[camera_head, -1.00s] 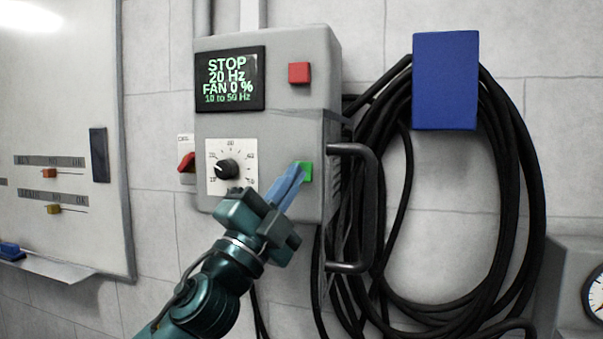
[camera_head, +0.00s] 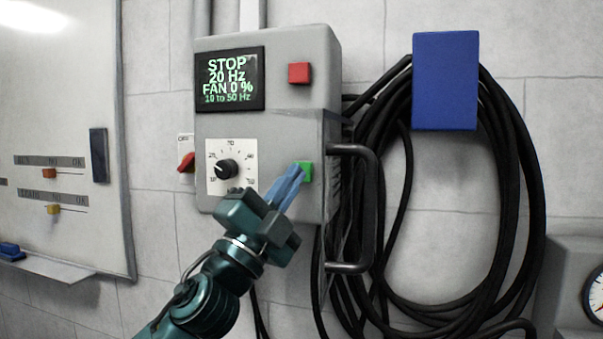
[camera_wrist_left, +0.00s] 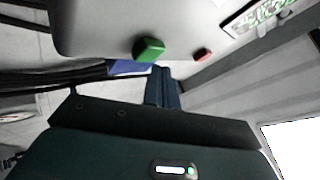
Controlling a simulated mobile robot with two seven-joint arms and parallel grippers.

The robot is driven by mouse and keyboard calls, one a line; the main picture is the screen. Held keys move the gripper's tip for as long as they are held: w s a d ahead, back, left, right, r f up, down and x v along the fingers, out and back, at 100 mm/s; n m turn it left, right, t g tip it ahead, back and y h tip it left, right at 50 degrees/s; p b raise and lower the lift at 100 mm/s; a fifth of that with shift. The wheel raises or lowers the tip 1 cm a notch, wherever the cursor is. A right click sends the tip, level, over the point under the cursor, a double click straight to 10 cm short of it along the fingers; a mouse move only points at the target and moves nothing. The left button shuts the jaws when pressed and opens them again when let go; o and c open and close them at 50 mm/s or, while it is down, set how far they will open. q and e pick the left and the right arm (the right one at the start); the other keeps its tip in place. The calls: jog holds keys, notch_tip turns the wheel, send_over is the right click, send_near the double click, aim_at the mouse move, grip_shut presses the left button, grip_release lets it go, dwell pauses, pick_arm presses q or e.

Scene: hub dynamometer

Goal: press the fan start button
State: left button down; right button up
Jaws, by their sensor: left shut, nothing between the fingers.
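The grey control box (camera_head: 285,125) hangs on the wall. Its green button (camera_head: 306,173) is on the lower right of the front, and its red button (camera_head: 299,73) is above. The display (camera_head: 230,79) reads STOP, 20 Hz, FAN 0 %, 10 to 50 Hz. My left gripper (camera_head: 298,171) is shut and empty, its blue fingertips at the left edge of the green button in the head view. In the left wrist view the green button (camera_wrist_left: 149,49) stands out, with a gap in the picture between it and the fingertips (camera_wrist_left: 160,72). My right gripper is not in view.
A black dial (camera_head: 227,169) and a red switch (camera_head: 187,162) are left of the button. A black handle (camera_head: 372,210) sticks out at the box's right side. Black cable coils (camera_head: 535,180) hang from a blue holder (camera_head: 445,80). A whiteboard (camera_head: 70,110) is at left.

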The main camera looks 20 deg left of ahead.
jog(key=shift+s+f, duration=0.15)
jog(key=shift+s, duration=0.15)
pick_arm(q)
jog(key=shift+w, duration=0.1)
jog(key=shift+w, duration=0.45)
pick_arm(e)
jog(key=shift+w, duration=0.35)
pick_arm(q)
jog(key=shift+w, duration=0.15)
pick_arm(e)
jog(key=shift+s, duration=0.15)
pick_arm(q)
jog(key=shift+s, duration=0.7)
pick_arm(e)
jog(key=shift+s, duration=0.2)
